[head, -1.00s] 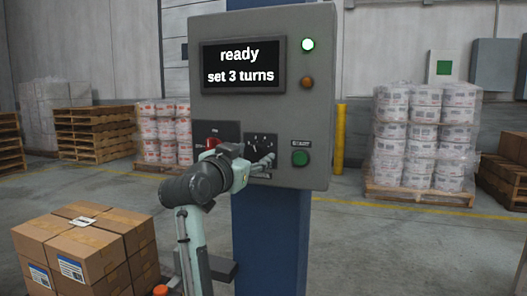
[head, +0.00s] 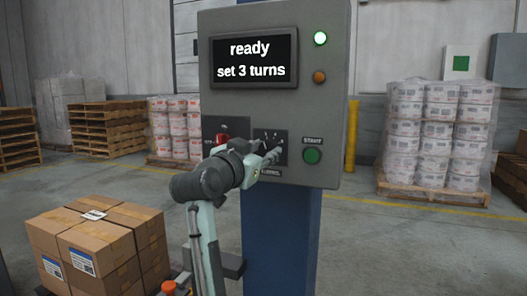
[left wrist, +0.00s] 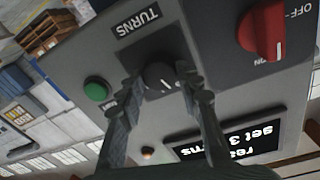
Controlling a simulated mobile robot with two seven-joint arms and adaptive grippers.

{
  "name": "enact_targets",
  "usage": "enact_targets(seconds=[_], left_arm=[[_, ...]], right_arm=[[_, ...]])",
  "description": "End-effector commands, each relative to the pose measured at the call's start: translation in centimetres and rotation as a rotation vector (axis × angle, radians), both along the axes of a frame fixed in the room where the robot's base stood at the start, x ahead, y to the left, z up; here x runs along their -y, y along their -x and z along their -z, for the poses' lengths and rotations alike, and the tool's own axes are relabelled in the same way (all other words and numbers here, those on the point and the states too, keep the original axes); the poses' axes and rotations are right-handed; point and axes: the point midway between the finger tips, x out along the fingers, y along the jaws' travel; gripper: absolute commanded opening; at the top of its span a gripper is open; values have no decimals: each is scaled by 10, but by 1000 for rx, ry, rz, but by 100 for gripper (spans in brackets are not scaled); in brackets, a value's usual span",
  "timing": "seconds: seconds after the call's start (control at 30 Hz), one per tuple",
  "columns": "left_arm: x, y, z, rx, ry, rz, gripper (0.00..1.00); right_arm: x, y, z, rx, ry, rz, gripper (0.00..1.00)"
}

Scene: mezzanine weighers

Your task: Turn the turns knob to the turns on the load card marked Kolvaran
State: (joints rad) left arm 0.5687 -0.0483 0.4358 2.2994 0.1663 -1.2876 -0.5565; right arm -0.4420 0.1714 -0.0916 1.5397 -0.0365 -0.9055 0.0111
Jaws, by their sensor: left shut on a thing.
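The black turns knob (left wrist: 159,76) sits on the grey control box (head: 330,110), beside its TURNS label (left wrist: 143,22). My left gripper (left wrist: 160,88) has a finger on each side of the knob and is shut on it. A white pointer mark shows on the knob. In the head view my left gripper (head: 268,155) reaches the dial and mostly hides the knob. The screen (head: 254,60) reads "ready" and "set 3 turns". I see no readable card marked Kolvaran. My right gripper is not in view.
A red switch (left wrist: 262,32) is beside the knob on one side, a green START button (head: 312,156) on the other. Stacked cartons (head: 100,250) stand at lower left. A yellow post (head: 351,135) stands behind the box.

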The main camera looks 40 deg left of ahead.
Motion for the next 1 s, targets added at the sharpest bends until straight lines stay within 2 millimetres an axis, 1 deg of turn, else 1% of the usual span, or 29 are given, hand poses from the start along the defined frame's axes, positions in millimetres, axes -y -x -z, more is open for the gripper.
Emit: enact_targets(seconds=[0.17, 0.37, 0.7, 1.0], left_arm=[[0, 0, 0, 6, 21, -1, 5], [0, 0, 0, 28, 111, 0, 5], [0, 0, 0, 92, 371, 0, 5], [0, 0, -1, 142, 572, 1, 5]], right_arm=[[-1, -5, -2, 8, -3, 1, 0], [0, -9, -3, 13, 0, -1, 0], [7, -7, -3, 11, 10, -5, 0], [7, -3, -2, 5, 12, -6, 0]])
